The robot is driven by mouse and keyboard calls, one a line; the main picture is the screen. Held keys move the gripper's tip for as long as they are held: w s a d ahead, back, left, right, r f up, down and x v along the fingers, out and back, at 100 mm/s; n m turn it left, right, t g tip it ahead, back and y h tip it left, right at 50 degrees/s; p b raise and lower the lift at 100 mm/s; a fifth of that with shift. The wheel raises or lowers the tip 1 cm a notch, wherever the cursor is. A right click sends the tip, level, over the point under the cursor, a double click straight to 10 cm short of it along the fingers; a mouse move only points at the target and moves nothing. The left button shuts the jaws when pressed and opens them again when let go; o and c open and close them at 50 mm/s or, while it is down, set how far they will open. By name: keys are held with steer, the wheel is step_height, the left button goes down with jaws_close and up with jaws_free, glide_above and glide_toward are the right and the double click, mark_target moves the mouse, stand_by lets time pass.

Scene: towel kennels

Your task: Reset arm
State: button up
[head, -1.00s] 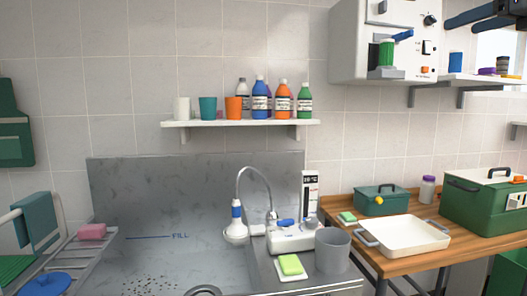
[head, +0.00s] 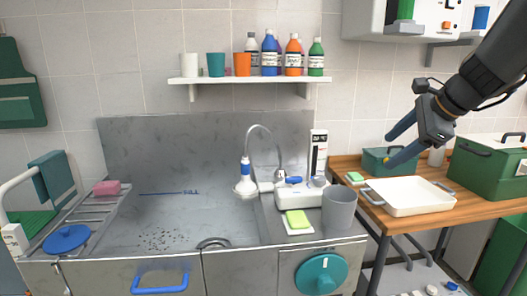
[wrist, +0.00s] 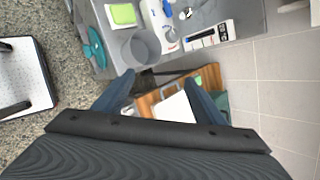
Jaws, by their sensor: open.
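My gripper (head: 396,140) is in the right part of the head view, in the air in front of the wall, above the white tray (head: 407,207) on the wooden table. Its two blue fingers are apart, with nothing between them. In the wrist view my gripper (wrist: 163,82) points its fingers down over the table and tray (wrist: 174,107). It partly covers the green toolbox (head: 373,161) in the head view.
A steel sink (head: 140,240) holds a shower tap (head: 246,180). A grey cup (head: 339,207) and a green sponge (head: 297,219) stand at its right. A wall shelf (head: 250,80) carries cups and bottles. A large green case (head: 485,170) stands on the table's right.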

steer(key=s+a+f+n+g+h, duration=0.1)
steer(key=s+a+f+n+g, duration=0.1)
steer(key=s+a+f+n, duration=0.2)
steer(key=s+a+f+n+g+h, duration=0.1)
steer(key=s+a+f+n, duration=0.4)
steer(key=s+f+n, duration=0.5)
steer(key=s+a+f+n+g+h, duration=0.1)
steer(key=s+a+f+n+g, duration=0.2)
steer(key=s+f+n, duration=0.4)
step_height(320, 180, down, 4)
steer(key=shift+a+g, duration=0.3)
steer(key=shift+a, duration=0.5)
